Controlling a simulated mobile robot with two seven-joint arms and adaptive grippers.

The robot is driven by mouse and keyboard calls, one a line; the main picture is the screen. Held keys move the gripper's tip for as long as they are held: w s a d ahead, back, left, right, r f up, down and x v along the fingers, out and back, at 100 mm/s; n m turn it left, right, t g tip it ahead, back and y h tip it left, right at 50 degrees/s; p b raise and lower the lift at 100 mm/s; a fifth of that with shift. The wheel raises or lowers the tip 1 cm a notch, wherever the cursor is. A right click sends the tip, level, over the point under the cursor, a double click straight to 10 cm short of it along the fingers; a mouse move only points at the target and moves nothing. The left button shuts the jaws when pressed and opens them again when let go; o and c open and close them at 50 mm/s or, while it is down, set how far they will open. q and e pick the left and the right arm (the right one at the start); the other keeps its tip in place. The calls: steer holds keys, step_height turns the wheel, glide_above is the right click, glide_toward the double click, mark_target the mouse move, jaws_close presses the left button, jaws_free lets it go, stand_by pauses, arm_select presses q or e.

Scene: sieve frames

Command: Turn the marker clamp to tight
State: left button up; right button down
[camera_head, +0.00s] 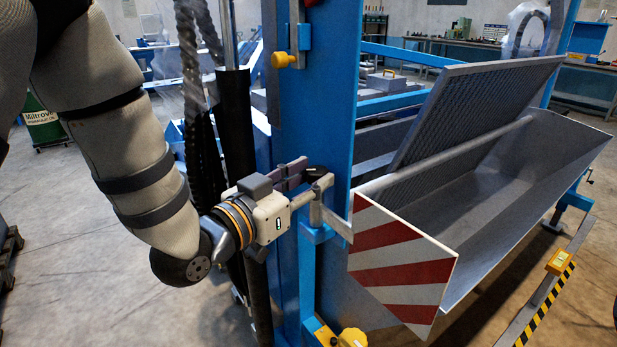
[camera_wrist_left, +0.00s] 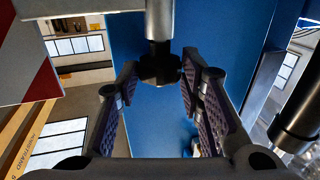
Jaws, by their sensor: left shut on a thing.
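My left gripper (camera_head: 303,175) reaches in from the left at the blue upright. Its fingers are shut on the marker clamp, whose dark knob (camera_head: 317,172) sits at the fingertips. In the left wrist view the clamp's dark knob (camera_wrist_left: 160,66) lies between the two finger pads of my left gripper (camera_wrist_left: 160,76), under a grey metal rod (camera_wrist_left: 159,20). The red-and-white striped marker board (camera_head: 402,262) stands just right of the clamp. The pads hide part of the knob, and I cannot tell how far it is turned. My right gripper is not in view.
The blue upright (camera_head: 318,90) stands directly behind the gripper. A long grey trough (camera_head: 520,190) with a tilted mesh screen (camera_head: 460,105) extends right. Yellow knobs (camera_head: 283,60) sit on the frame above and below. Black hoses hang beside my arm. Open floor lies at left.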

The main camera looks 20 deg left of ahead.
arm_select(q)
steer(key=m+g+h, duration=0.1)
steer(key=h, duration=0.1)
steer(key=m+g+h, duration=0.1)
steer(key=m, duration=0.1)
steer(key=shift+w+a+r+h, duration=0.1)
steer(key=shift+w+a+h, duration=0.1)
steer(key=shift+a+h, duration=0.2)
steer(key=m+g+h, duration=0.1)
steer(key=g, duration=0.1)
steer(key=m+g+h, duration=0.2)
steer(key=w+m+g+h, duration=0.1)
steer(key=m+g+h, duration=0.1)
steer(key=shift+a+f, duration=0.25)
steer(key=shift+f, duration=0.15)
steer(key=shift+r+m+g+h+b, duration=0.1)
steer(key=shift+m+g+h+b, duration=0.8)
steer(key=shift+g, duration=0.6)
steer(key=shift+w+m+g, duration=0.1)
steer(key=shift+m+g, duration=0.3)
steer(key=shift+g, duration=0.1)
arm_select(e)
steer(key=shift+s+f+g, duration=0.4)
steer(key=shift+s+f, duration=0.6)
arm_select(q)
steer(key=shift+r, duration=0.15)
steer(key=o, duration=1.2)
steer(key=shift+d, duration=0.1)
steer(key=shift+c, duration=0.2)
